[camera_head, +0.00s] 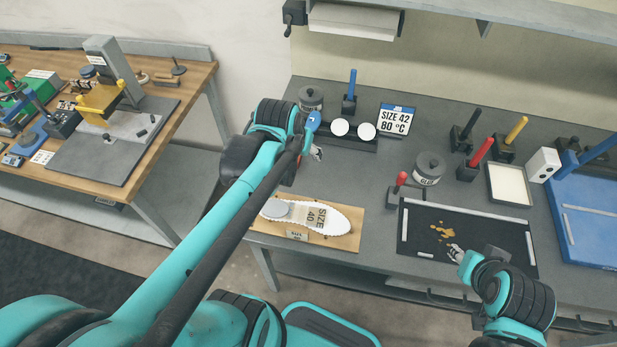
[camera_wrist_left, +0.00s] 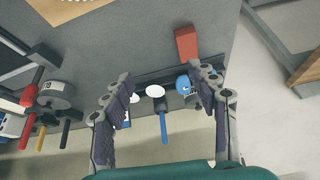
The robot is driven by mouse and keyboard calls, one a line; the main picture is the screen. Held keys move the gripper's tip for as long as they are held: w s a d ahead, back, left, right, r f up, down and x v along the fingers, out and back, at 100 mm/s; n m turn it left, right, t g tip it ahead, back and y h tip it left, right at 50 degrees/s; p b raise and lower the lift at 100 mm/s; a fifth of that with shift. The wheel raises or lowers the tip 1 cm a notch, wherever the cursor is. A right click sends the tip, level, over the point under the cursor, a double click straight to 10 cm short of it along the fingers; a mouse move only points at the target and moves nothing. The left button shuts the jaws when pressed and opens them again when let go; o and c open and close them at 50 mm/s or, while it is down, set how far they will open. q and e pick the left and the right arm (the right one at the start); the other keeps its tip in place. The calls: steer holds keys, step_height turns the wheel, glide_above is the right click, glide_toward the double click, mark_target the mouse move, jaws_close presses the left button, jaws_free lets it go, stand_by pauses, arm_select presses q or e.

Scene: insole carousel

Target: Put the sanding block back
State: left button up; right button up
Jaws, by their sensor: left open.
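A red-brown block (camera_wrist_left: 187,43), which looks like the sanding block, lies on the grey bench in the left wrist view, beyond my left fingertips. In the head view I cannot see it; my left arm covers that area. A black rack (camera_wrist_left: 165,76) runs close to the block, with two white discs and a blue round piece (camera_wrist_left: 183,86); the rack also shows in the head view (camera_head: 352,143). My left gripper (camera_wrist_left: 161,72) is open and empty, above the rack. My right gripper (camera_head: 455,252) is over the black mat; its fingers are too small to read.
A white SIZE 40 insole form (camera_head: 335,220) lies on a wooden board at the bench front.

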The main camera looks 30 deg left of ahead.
arm_select(q)
steer(key=s+d+m+t, duration=0.1)
steer(key=s+d, duration=0.6)
steer(key=s, duration=0.2)
steer(key=shift+d+f+m+t+h, duration=0.2)
steer(key=shift+d+m+t+h, duration=0.2)
